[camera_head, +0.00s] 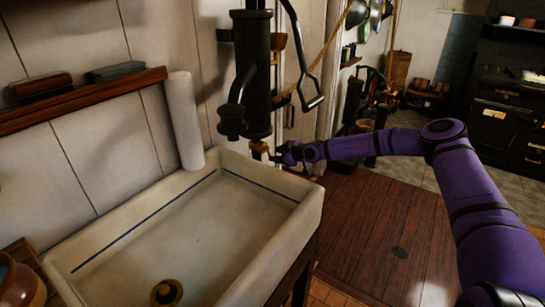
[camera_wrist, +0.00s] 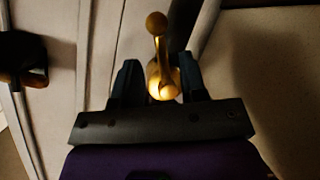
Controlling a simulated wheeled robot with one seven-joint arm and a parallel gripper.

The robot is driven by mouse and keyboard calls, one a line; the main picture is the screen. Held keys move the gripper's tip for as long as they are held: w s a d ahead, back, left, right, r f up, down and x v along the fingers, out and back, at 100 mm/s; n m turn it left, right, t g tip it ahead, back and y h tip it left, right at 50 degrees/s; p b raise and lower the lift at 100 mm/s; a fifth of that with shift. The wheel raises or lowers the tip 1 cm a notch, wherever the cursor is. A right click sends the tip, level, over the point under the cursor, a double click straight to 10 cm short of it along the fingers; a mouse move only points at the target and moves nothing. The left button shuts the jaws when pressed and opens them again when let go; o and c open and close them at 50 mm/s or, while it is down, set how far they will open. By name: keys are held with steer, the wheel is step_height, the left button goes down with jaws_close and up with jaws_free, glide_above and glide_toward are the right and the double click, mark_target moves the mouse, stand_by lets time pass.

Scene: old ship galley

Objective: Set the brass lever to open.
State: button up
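The brass lever (camera_head: 260,147) is small and sits low on the dark pump by the wall, just above the back corner of the sink. In the wrist view the lever (camera_wrist: 158,50) has a round knob at its far end and a bright, thicker near part. My gripper (camera_head: 280,154) is beside the lever, at its right in the head view. In the wrist view my gripper (camera_wrist: 159,68) has its two dark fingers apart, one on each side of the lever's near part. A gap shows at the left finger; the right finger is very close, and contact there is unclear.
The pale sink (camera_head: 312,207) with a brass drain (camera_head: 166,292) lies below the lever. The black pump (camera_head: 257,75) with its long bent handle (camera_head: 307,80) stands above. A white roll (camera_head: 185,120) stands at the sink's back left. Open wooden floor (camera_head: 390,235) lies right.

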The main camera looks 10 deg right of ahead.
steer(key=v, duration=0.6)
